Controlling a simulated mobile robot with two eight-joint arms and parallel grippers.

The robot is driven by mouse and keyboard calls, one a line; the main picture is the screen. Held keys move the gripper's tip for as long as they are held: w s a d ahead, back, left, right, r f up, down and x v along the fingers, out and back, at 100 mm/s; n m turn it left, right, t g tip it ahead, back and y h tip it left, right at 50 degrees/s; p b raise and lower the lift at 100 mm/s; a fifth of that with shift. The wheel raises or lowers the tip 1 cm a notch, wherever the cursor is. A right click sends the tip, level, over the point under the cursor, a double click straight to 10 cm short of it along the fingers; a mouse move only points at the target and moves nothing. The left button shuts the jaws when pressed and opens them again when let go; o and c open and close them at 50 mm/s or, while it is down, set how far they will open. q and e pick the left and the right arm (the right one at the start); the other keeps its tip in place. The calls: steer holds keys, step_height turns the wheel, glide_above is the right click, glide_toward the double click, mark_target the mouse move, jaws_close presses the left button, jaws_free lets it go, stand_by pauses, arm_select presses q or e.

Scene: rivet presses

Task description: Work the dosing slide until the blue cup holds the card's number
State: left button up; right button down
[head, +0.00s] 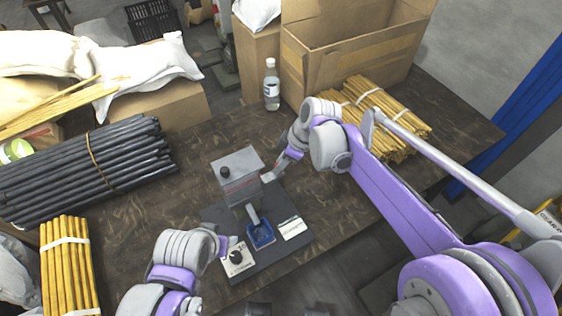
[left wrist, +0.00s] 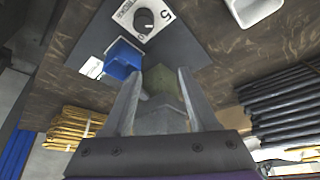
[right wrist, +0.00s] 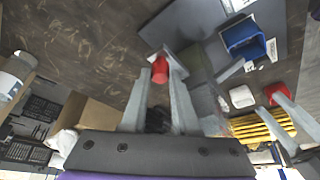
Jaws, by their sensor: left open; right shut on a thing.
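The grey dosing box (head: 238,166) stands on a dark base plate (head: 278,262), with a chute (head: 253,214) toward the blue cup (head: 262,236). The cup also shows in the left wrist view (left wrist: 122,60); its contents cannot be made out. The white card (head: 293,228) lies right of the cup, its print unreadable. A white plate with a black dial (head: 237,259) sits left of the cup. My right gripper (head: 270,176) is shut on the slide's red handle (right wrist: 159,69) at the box's right side. My left gripper (head: 234,243) is open and empty near the dial.
A bottle (head: 271,84) and cardboard box (head: 345,55) stand behind. Dark rods (head: 85,170) and yellow sticks (head: 70,265) lie left; more yellow sticks (head: 385,115) lie right, beyond my right arm. Bare tabletop (head: 190,190) shows left of the box.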

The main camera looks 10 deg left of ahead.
mark_target(269, 178)
steer(key=s+a, duration=0.2)
steer(key=a, duration=0.1)
steer(key=shift+s+a, duration=0.1)
steer(key=shift+s, duration=0.1)
steer(key=c, duration=1)
jaws_free()
steer(key=o, duration=0.3)
steer(key=shift+o, duration=0.2)
